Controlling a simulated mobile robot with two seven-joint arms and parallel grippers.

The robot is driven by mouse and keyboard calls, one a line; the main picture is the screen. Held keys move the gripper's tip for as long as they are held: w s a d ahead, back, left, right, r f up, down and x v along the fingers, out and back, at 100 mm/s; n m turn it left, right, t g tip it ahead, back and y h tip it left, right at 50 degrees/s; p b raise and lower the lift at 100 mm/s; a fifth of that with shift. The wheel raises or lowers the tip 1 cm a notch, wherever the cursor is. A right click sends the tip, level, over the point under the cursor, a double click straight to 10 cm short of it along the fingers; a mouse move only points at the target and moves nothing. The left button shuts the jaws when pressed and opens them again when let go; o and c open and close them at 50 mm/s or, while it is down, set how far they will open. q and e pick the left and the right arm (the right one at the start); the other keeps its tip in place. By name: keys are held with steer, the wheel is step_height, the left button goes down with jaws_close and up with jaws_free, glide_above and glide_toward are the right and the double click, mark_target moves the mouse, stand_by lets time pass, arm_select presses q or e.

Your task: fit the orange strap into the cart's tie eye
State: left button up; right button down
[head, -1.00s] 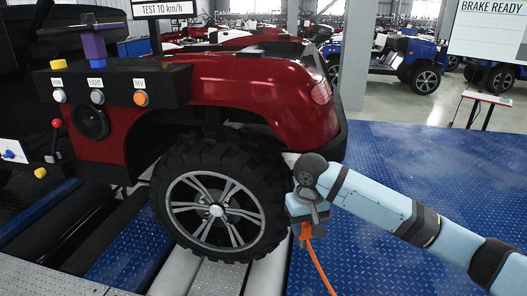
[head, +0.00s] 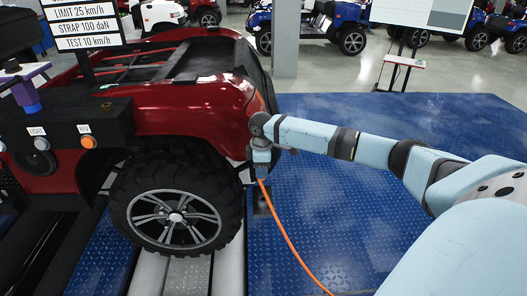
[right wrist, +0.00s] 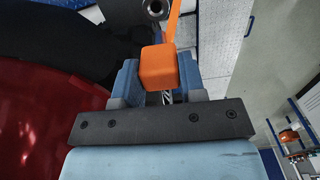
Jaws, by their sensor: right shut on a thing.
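The red cart (head: 205,90) stands with its near rear wheel (head: 176,217) on the rollers. My right gripper (head: 261,166) is beside the cart's rear end, just right of the wheel. It is shut on the orange block-shaped end of the strap (right wrist: 158,68), as the right wrist view shows. The orange strap (head: 285,236) trails down to the front right over the blue floor. In the right wrist view a grey round part with a hole (right wrist: 155,8), apparently the tie eye, lies just beyond the orange end, apart from it. The head view hides the eye. My left gripper is out of view.
A control panel with buttons (head: 88,142) stands at the left, near a sign (head: 85,27). The blue plate floor (head: 400,115) right of the cart is open.

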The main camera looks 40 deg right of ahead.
steer(key=shift+d+r, duration=0.25)
steer(key=shift+d, duration=0.1)
steer(key=shift+f, duration=0.1)
steer(key=shift+d+r+p, duration=0.1)
steer(key=shift+r+p, duration=0.1)
steer(key=shift+p, duration=0.55)
steer(key=shift+s+f, duration=0.1)
steer(key=shift+f, duration=0.7)
step_height(320, 180, down, 5)
steer(key=shift+r+b, duration=0.2)
steer(key=shift+b, duration=0.55)
steer(key=shift+r, duration=0.1)
